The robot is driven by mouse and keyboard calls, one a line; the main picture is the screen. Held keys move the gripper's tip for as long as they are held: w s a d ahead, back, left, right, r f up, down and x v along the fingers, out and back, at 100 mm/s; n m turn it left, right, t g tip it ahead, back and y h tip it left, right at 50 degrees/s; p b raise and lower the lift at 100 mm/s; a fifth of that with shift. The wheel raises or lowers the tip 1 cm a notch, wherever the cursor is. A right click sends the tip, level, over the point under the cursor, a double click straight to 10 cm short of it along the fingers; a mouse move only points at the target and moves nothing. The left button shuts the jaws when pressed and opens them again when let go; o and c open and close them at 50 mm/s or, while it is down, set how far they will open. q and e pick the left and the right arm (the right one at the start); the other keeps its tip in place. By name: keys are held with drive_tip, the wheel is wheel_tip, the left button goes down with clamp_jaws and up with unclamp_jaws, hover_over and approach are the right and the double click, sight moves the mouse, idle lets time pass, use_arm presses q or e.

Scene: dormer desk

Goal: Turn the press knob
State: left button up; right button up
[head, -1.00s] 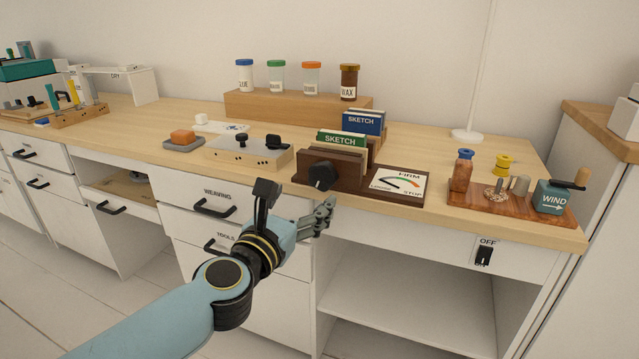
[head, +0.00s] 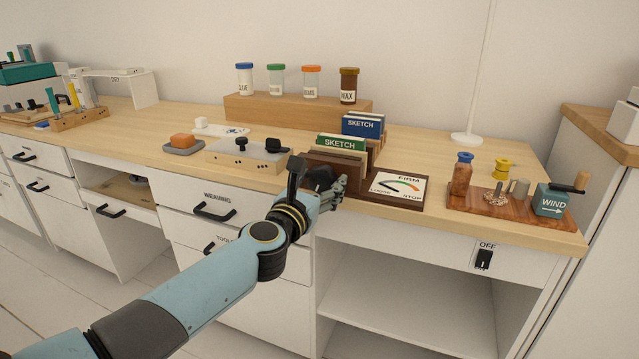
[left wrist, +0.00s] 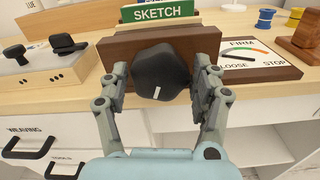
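The press knob (left wrist: 161,68) is black and faceted, with a white mark near its lower edge. It sits on the front of a dark brown wooden press (left wrist: 115,50); in the head view my gripper partly covers it. The gauge plate (head: 398,187) to its right reads LOOSE, FIRM and STOP. My left gripper (left wrist: 160,88) is open, one finger on each side of the knob. Narrow gaps seem to show between fingers and knob; I cannot tell whether either touches. In the head view the left gripper (head: 331,190) is at the press front. My right gripper is not in view.
Sketch books (head: 342,142) stand behind the press. A box with black knobs (head: 238,155) is to the left. A wooden board (head: 490,213) with a WIND crank box (head: 552,200) is to the right. An OFF switch (head: 484,260) is on the desk front.

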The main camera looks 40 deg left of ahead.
use_arm(q)
drive_tip(key=c, duration=0.7)
drive_tip(key=shift+c, duration=0.2)
